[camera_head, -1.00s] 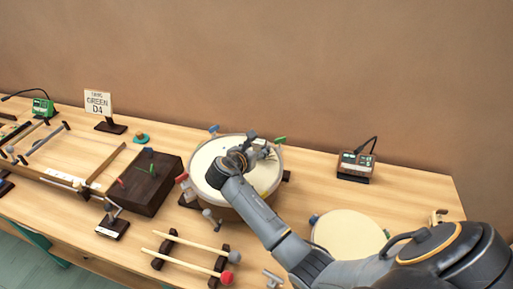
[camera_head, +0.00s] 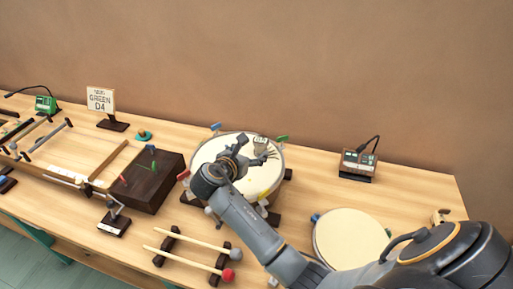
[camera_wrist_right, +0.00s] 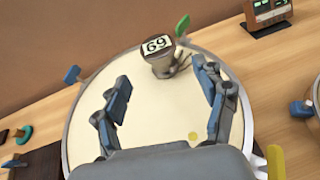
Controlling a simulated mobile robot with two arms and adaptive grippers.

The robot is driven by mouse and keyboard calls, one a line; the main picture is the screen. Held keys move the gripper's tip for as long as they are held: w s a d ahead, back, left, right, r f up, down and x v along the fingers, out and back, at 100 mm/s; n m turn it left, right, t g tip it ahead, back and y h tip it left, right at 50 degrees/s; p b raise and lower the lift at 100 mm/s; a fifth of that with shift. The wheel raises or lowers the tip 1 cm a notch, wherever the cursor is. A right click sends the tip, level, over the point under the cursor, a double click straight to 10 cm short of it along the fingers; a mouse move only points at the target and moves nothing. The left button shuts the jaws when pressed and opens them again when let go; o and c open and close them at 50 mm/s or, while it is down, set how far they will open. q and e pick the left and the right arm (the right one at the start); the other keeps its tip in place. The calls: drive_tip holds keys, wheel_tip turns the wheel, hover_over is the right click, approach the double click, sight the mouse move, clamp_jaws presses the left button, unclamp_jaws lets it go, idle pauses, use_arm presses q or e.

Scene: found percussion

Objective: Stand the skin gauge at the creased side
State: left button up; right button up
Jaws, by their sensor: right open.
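The skin gauge (camera_head: 260,143) is a small grey device standing upright on the pale skin of the large drum (camera_head: 237,185), near its far rim. In the right wrist view the gauge (camera_wrist_right: 162,62) shows "69" on its face. Dark crease lines (camera_wrist_right: 183,66) mark the skin right beside it, on its right. My right gripper (camera_head: 245,151) is over the drum, open and empty. In the right wrist view its two fingers (camera_wrist_right: 163,84) are spread, with the gauge beyond the tips and apart from them. My left gripper is out of view.
Coloured tuning keys, including a green one (camera_wrist_right: 183,26) and a blue one (camera_wrist_right: 72,75), stick out around the rim. A small meter (camera_head: 358,163) stands at right. A second drum (camera_head: 350,238) is in front right. Two mallets (camera_head: 195,251) lie on a rack in front.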

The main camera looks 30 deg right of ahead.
drive_tip(key=v, duration=0.5)
drive_tip(key=shift+s+a, duration=0.1)
drive_tip(key=shift+a, duration=0.1)
